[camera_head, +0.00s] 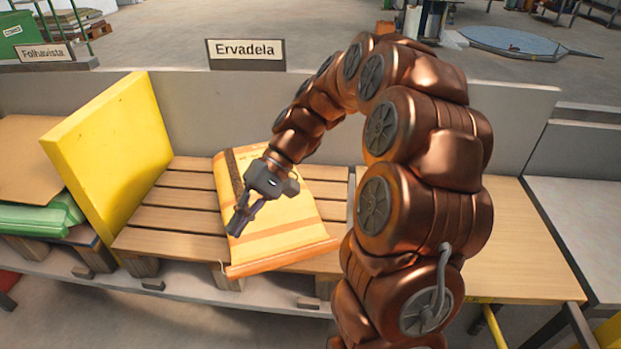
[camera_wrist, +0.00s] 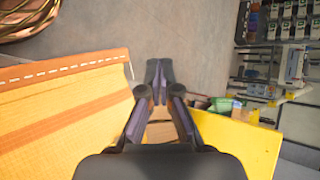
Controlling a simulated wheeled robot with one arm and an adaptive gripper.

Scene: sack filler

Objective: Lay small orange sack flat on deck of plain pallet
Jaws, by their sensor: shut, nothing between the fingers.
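The small orange sack (camera_head: 285,228) lies on the slatted wooden deck of the pallet (camera_head: 180,195) in the head view. It looks flat, and its lower end reaches the pallet's front edge. Its stitched end also shows at the left of the wrist view (camera_wrist: 65,105). My gripper (camera_head: 237,228) is over the left side of the sack in the head view. In the wrist view my gripper (camera_wrist: 158,70) is shut with nothing between its fingertips, beside the sack. I cannot tell whether the fingers touch the sack.
A yellow panel (camera_head: 110,150) stands along the pallet's left side. A sign reading Ervadela (camera_head: 245,50) is on the low back wall. Green sacks (camera_head: 40,217) lie farther left. A bare wooden tabletop (camera_head: 520,235) is right of my arm. Bare slats lie left of the sack.

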